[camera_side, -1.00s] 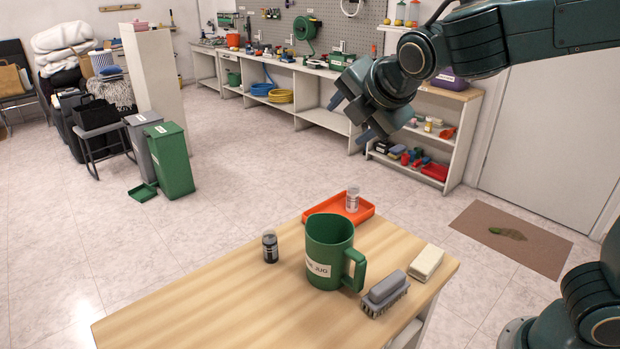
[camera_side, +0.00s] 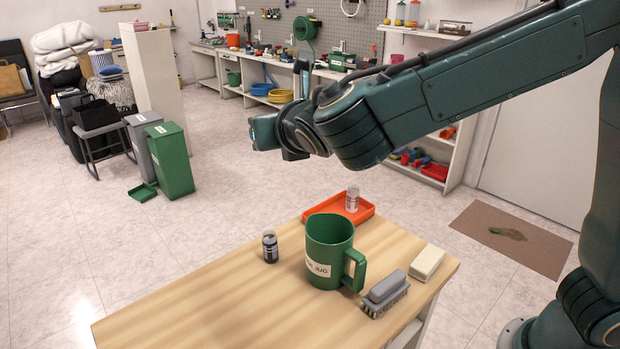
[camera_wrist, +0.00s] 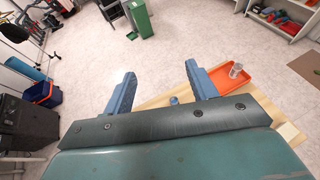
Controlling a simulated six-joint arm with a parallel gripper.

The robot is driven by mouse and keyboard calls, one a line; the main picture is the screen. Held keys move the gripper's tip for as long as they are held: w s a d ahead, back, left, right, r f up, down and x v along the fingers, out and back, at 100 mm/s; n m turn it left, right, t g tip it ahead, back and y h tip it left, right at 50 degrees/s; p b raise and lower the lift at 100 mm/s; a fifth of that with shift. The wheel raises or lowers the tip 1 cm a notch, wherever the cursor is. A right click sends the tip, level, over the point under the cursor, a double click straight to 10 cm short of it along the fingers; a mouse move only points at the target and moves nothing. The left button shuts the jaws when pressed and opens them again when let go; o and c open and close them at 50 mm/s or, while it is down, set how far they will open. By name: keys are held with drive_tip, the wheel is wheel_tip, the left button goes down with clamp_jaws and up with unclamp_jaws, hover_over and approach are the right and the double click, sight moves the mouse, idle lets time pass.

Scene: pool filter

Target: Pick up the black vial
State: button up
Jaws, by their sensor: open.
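The black vial (camera_side: 270,247) stands upright on the wooden table, left of the green jug (camera_side: 329,250) and apart from it. My gripper (camera_wrist: 160,69) is open and empty, its two blue fingers spread wide. In the side view my wrist is high above the table, well above the vial and not touching it. In the wrist view a small grey-blue round top (camera_wrist: 174,100) shows between the fingers near the gripper's edge; it looks like the vial, but most of it is hidden.
An orange tray (camera_side: 366,213) with a clear, white-labelled vial (camera_side: 352,198) sits behind the jug. A grey brush (camera_side: 385,293) and a whitish block (camera_side: 427,262) lie to the jug's right. The table's left front (camera_side: 190,310) is bare.

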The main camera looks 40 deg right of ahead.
approach(272, 250)
drive_tip(key=shift+v, duration=0.9)
drive_tip(key=shift+d, duration=0.2)
drive_tip(key=x, duration=0.8)
drive_tip(key=shift+w+f, duration=0.1)
drive_tip(key=shift+w, duration=0.1)
drive_tip(key=shift+d, duration=0.1)
drive_tip(key=shift+x, duration=2.6)
drive_tip(key=shift+a+f, duration=0.1)
drive_tip(key=shift+a, duration=0.1)
drive_tip(key=c, duration=1.1)
